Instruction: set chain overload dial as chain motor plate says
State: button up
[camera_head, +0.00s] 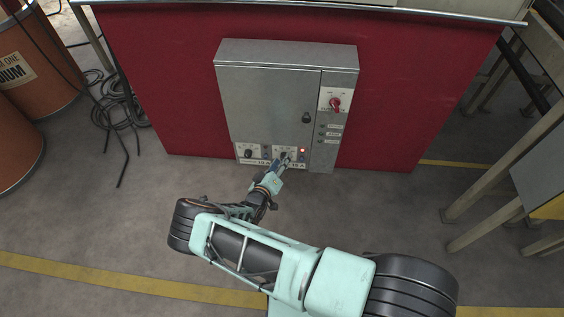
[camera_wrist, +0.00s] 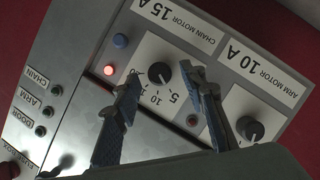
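The grey control cabinet (camera_head: 262,95) is on the red panel. In the wrist view, which is tilted and upside down, the chain motor plate (camera_wrist: 178,18) reads "CHAIN MOTOR 15 A". The black chain dial (camera_wrist: 160,73) is beside it, with 5 and 10 legible on its scale; its exact setting is too small to read. My gripper (camera_wrist: 160,76) is open, with one finger on each side of this dial and visible gaps. In the head view, my gripper (camera_head: 283,164) reaches the cabinet's lower edge and partly covers the chain dial.
The arm motor dial (camera_wrist: 250,128) is close to the right finger, by a plate (camera_wrist: 262,62) reading "ARM MOTOR 10 A". A red rotary switch (camera_head: 335,104) is higher on the cabinet.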

jog(key=shift+w+d+f, duration=0.15)
jog(key=shift+w, duration=0.4)
grip_shut()
